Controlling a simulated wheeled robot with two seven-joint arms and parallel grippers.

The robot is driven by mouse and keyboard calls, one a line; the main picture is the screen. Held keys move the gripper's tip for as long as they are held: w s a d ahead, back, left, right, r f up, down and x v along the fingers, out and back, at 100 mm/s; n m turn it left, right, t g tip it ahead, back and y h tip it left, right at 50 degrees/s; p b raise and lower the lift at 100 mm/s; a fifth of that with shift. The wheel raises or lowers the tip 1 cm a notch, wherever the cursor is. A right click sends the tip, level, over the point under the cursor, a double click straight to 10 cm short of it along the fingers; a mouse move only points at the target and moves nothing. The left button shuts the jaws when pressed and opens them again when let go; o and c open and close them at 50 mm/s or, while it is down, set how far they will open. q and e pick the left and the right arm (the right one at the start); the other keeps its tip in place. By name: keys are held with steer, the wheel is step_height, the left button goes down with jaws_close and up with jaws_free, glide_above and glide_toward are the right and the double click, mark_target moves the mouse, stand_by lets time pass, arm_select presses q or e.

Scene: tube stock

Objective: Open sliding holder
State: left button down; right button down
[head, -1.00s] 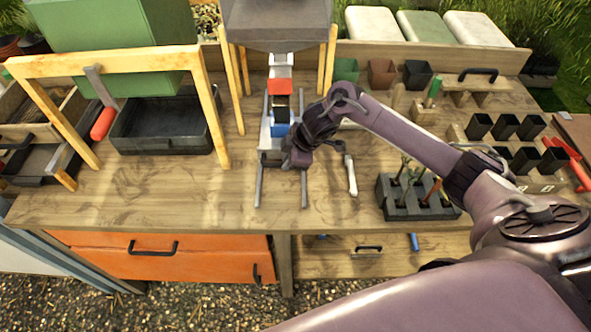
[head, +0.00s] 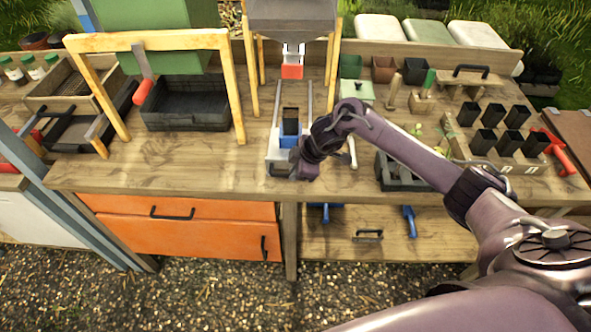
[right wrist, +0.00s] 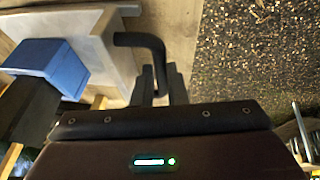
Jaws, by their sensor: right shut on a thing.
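The sliding holder (head: 274,148) is a pale grey carriage on two thin metal rails (head: 276,105), close to the table's front edge. A blue block with a dark top (head: 290,128) sits on it. In the right wrist view the holder's pale plate (right wrist: 88,30), the blue block (right wrist: 50,66) and a bent black handle (right wrist: 140,40) show. My right gripper (head: 298,172) is at the holder's front end. In the right wrist view its fingers (right wrist: 160,85) are shut on the black handle. My left gripper is not in view.
A grey hopper (head: 290,18) with a red-tipped outlet (head: 292,72) stands on wooden legs behind the holder. A black tray (head: 185,110) lies under a wooden frame at left. A dark rack (head: 395,172) and several black pots (head: 483,141) stand at right. The front left tabletop is clear.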

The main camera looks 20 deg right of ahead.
steer(key=shift+s, duration=0.1)
stand_by(0.3)
steer(key=c, duration=1.5)
jaws_free()
steer(key=shift+o, duration=0.2)
steer(key=b+v, duration=0.1)
steer(key=v, duration=0.6)
steer(key=shift+r, duration=0.35)
steer(key=shift+s, duration=0.2)
